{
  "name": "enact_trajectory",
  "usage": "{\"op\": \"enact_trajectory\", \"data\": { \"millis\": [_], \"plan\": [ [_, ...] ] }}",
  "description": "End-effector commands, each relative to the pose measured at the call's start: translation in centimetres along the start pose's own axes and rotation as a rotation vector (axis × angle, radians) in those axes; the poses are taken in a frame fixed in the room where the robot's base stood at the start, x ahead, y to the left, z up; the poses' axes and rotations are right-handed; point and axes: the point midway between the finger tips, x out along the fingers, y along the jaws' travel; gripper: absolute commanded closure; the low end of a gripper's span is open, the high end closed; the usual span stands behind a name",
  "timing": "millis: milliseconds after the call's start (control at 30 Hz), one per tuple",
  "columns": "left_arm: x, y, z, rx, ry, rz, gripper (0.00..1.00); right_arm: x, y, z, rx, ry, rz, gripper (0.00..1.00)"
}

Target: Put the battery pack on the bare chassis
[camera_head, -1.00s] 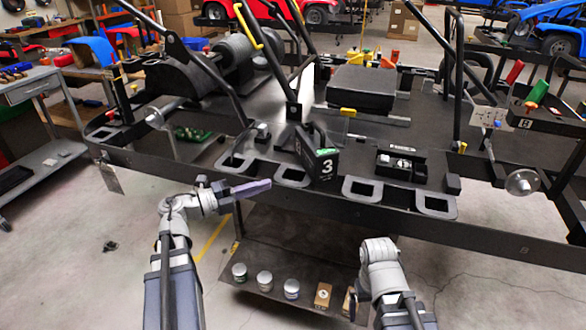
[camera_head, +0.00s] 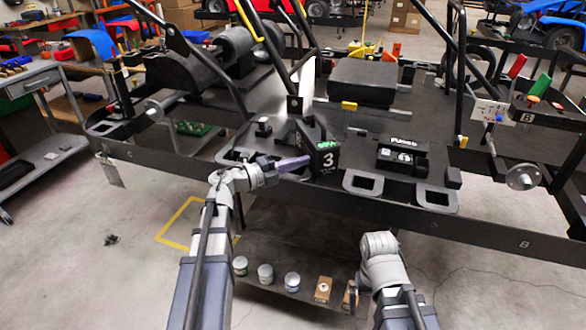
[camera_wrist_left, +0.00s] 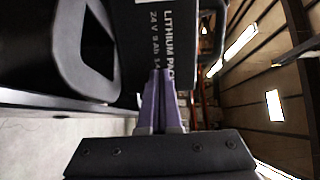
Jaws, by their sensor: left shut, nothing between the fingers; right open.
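The battery pack (camera_head: 324,165) is a black box with a white 3 and a green patch, standing near the front edge of the dark kart chassis (camera_head: 470,222). In the left wrist view the pack (camera_wrist_left: 150,22) shows "LITHIUM PACK" lettering. My left gripper (camera_head: 306,162) is shut and empty, its purple fingers pointing at the pack's left side. In the left wrist view its fingertips (camera_wrist_left: 160,74) overlap the pack's lower edge; I cannot tell whether they touch. My right gripper (camera_head: 358,298) is low in front of the chassis, open, partly hidden by its wrist.
Grey-rimmed openings (camera_head: 362,185) flank the pack on the deck. A black switch box (camera_head: 403,158) sits right of it, a black seat block (camera_head: 362,82) behind. Black roll-bar tubes rise behind the deck. A lower shelf (camera_head: 280,240) holds tins (camera_head: 265,273) and small boxes.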

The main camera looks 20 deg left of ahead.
Motion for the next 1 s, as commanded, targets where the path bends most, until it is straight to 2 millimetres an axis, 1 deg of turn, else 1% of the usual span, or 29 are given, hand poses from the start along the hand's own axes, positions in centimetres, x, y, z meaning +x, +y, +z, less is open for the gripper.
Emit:
{"op": "enact_trajectory", "data": {
  "millis": [100,467,567,667,767,900,1000],
  "plan": [
    [0.4,0.0,0.4,0.0,0.0,0.0,1.0,0.0,0.0,0.0,0.0,0.0,0.0,0.0],
    [0.4,0.0,0.4,0.0,0.0,0.0,1.0,0.0,0.0,0.0,0.0,0.0,0.0,0.0],
    [0.7,0.0,0.8,0.0,0.001,0.0,1.0,0.0,0.0,0.0,0.0,0.0,0.0,0.0],
    [1.6,0.0,1.8,0.0,0.001,0.0,1.0,0.0,0.0,0.0,0.0,0.0,0.0,0.0],
    [3.2,0.0,3.4,0.0,0.002,0.0,1.0,0.0,0.0,0.0,0.0,0.0,0.0,0.0],
    [5.9,0.0,6.2,0.0,0.002,0.0,1.0,0.0,0.0,0.0,0.0,0.0,0.0,0.0],
    [7.6,0.0,7.9,0.0,0.001,0.0,1.0,0.0,0.0,0.0,0.0,0.0,0.0,0.0]
  ]
}}
